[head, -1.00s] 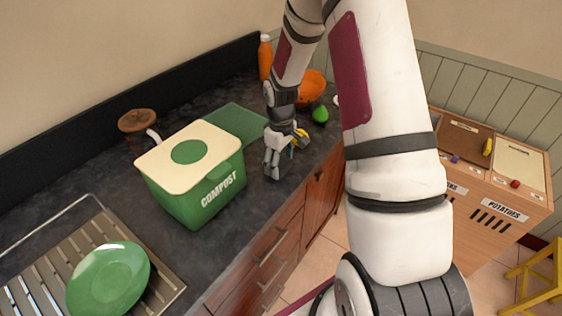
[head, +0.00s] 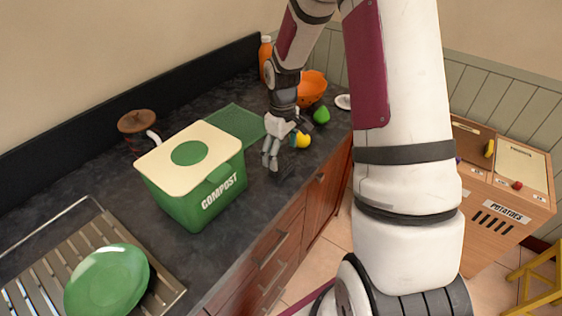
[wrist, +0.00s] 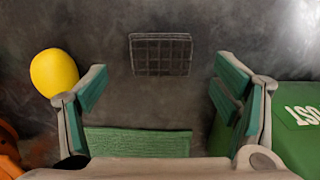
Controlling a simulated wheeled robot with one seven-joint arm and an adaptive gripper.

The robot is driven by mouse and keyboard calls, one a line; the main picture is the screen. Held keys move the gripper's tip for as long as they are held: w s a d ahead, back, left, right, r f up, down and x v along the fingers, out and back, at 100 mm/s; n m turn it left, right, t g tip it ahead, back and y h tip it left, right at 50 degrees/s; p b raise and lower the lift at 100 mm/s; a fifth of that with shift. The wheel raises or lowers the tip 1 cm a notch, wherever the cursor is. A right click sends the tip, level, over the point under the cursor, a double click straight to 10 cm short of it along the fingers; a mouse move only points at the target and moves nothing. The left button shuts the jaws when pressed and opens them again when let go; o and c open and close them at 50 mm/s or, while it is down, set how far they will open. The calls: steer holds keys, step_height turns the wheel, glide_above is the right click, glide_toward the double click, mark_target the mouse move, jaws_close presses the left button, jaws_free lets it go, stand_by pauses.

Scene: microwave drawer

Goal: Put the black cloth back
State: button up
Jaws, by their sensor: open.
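The black cloth (wrist: 160,55) lies flat on the dark counter in the wrist view, a small dark rectangle with a pale grid pattern. My gripper (wrist: 160,78) is open and empty, and its two fingers stand wide apart to the left and right below the cloth in the picture. In the head view my gripper (head: 279,167) points down over the counter near its front edge, right of the compost bin. I cannot clearly make out the cloth in the head view.
The green compost bin (head: 200,190) stands left of my gripper, close to a finger in the wrist view (wrist: 300,128). A yellow fruit (wrist: 54,73) lies beside the other finger.

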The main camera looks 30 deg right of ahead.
step_height(320, 180, up, 8)
steer(key=f, duration=0.1)
step_height(320, 180, up, 14)
steer(key=m+t+h, duration=0.1)
steer(key=m+t, duration=0.1)
glide_above(282, 164)
steer(key=s+a, duration=0.7)
steer(key=s, duration=0.1)
steer(key=s+a+r+m+t, duration=0.1)
steer(key=s+a+r, duration=0.2)
steer(key=s, duration=0.4)
steer(key=s+a+r+m+t+y, duration=0.1)
steer(key=s+a+r+t, duration=0.1)
steer(key=s, duration=0.5)
steer(key=shift+a+r+t+b, duration=0.3)
steer(key=shift+a+r, duration=0.3)
steer(key=shift+a, duration=0.05)
